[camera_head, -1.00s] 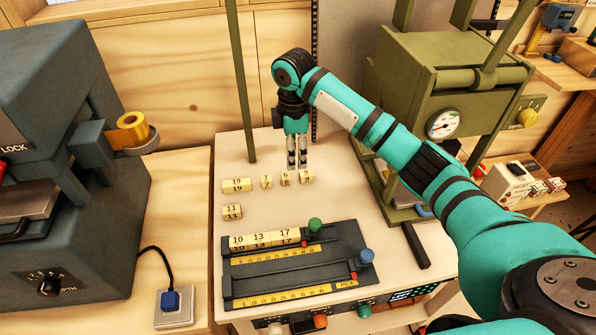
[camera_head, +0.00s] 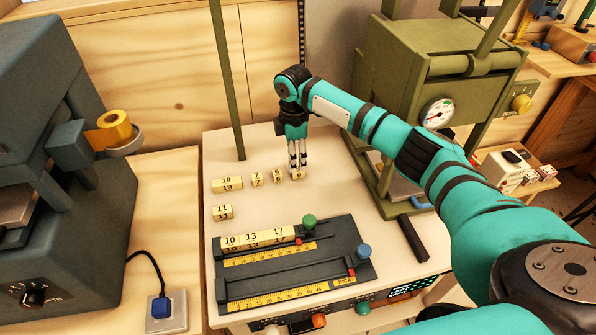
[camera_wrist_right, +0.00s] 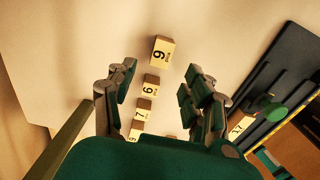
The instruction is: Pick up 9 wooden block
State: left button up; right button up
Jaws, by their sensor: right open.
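The 9 wooden block (camera_head: 298,175) stands at the right end of a row on the pale table, partly covered by my right gripper in the head view. My right gripper (camera_head: 297,164) points down just above and behind it, open and empty. In the right wrist view the 9 block (camera_wrist_right: 162,50) lies ahead of and between the open fingers (camera_wrist_right: 160,97), apart from both. The 6 block (camera_head: 277,175) and the 7 block (camera_head: 257,180) stand to its left; they also show in the right wrist view. My left gripper is not in view.
A 19 block (camera_head: 227,184) and an 11 block (camera_head: 222,212) stand farther left. A dark rack (camera_head: 290,266) holding 10, 13 and 17 blocks sits in front. A green press (camera_head: 425,100) stands to the right, and a thin green post (camera_head: 228,90) rises behind the row.

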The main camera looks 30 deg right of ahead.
aim_at(298, 173)
jog(key=shift+d+f+p, duration=0.2)
jog(key=shift+f+p, duration=0.1)
jog(key=shift+f, duration=1.1)
jog(key=shift+d+f+p, duration=0.15)
jog(key=shift+f+p, duration=0.1)
jog(key=shift+f, duration=1.1)
jog(key=c, duration=0.9)
jog(key=shift+r, duration=0.1)
